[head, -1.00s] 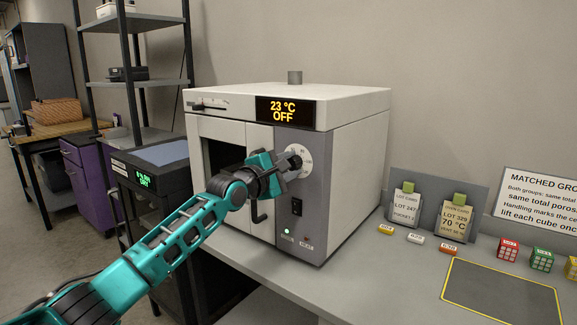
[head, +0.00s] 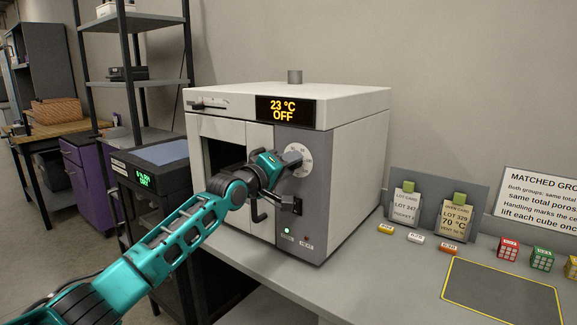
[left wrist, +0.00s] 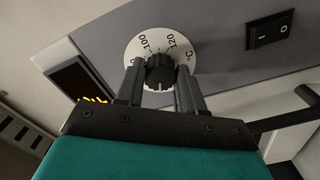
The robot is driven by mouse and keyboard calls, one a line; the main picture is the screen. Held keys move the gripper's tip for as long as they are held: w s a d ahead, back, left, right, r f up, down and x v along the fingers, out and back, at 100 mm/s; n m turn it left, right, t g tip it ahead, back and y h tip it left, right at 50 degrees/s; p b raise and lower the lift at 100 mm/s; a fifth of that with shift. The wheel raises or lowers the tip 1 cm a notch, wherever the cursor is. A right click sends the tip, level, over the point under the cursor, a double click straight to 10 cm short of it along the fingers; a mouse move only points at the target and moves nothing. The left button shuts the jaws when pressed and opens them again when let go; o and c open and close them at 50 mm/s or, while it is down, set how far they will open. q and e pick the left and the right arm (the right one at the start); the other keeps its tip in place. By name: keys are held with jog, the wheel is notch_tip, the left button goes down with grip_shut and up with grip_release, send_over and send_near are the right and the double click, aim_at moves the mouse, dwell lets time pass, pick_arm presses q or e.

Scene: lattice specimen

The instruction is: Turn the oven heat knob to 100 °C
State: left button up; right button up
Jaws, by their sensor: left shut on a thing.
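The white oven (head: 355,160) stands on the bench, its display (head: 284,110) reading 23 °C OFF. My left gripper (left wrist: 159,80) is shut on the knob, one dark finger on each side. The knob's pointer setting is not clear to me. In the head view my left gripper (head: 288,172) hides most of the knob. My right gripper is out of view.
A black rocker switch (left wrist: 270,30) is beside the dial. A green lamp (head: 287,231) is lit low on the panel. A dark door handle (left wrist: 290,118) is close to the gripper. Lot cards (head: 453,221) and small cubes (head: 508,248) are on the bench at right.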

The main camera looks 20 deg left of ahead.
pick_arm(q)
jog(key=shift+r+m, duration=0.15)
jog(key=shift+m, duration=14.85)
jog(key=o, duration=1)
jog(key=shift+o, duration=0.2)
